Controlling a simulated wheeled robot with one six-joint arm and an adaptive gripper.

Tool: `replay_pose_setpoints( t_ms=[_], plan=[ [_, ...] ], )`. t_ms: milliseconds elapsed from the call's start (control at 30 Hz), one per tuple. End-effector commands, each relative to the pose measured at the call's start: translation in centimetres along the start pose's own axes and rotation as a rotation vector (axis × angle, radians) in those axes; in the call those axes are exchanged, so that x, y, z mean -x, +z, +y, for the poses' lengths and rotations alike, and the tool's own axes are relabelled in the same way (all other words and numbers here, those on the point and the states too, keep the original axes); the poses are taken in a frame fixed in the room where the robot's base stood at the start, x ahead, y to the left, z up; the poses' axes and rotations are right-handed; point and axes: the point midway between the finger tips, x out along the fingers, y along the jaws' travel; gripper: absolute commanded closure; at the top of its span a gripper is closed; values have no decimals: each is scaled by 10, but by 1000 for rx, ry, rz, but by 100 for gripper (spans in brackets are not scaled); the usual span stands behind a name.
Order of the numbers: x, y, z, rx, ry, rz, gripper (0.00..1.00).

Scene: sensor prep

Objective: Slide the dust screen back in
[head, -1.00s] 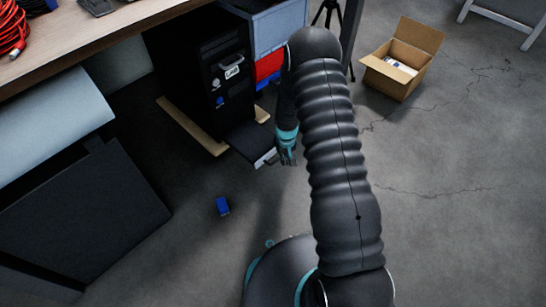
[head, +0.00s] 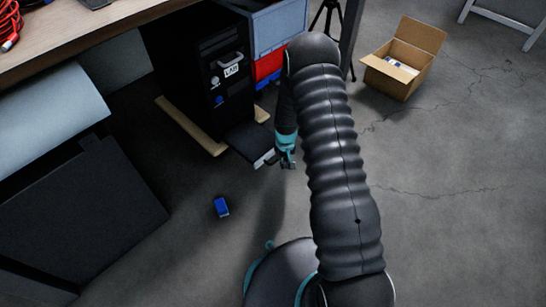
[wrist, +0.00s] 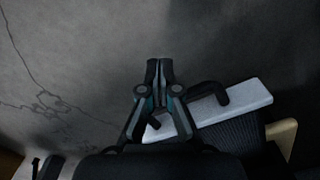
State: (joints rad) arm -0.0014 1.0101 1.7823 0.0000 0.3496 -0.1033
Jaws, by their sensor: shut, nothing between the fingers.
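The dust screen (head: 247,139) is a flat dark panel sticking out from the bottom front of the black computer tower (head: 203,75). Its pale front edge (head: 264,158) faces out. In the wrist view the pale edge (wrist: 248,98) carries a dark bent handle (wrist: 207,92), and the dark mesh (wrist: 228,138) lies behind it. My gripper (head: 288,162) is low, just right of the screen's front edge. In the wrist view my gripper (wrist: 160,64) is shut and empty, its fingertips past the pale edge and left of the handle. I cannot tell whether it touches the screen.
The tower stands on a wooden base (head: 192,127) under the desk (head: 110,30). A small blue item (head: 221,206) lies on the floor. An open cardboard box (head: 398,78) stands at upper right. A dark panel (head: 85,220) is at left.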

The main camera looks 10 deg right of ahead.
Motion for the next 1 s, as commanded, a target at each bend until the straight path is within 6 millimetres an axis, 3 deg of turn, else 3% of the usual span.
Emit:
replay_pose_setpoints(
  t_ms=[1000],
  plan=[
    [-1, -46, -27, 1, 0, 3, 100]
  ],
)
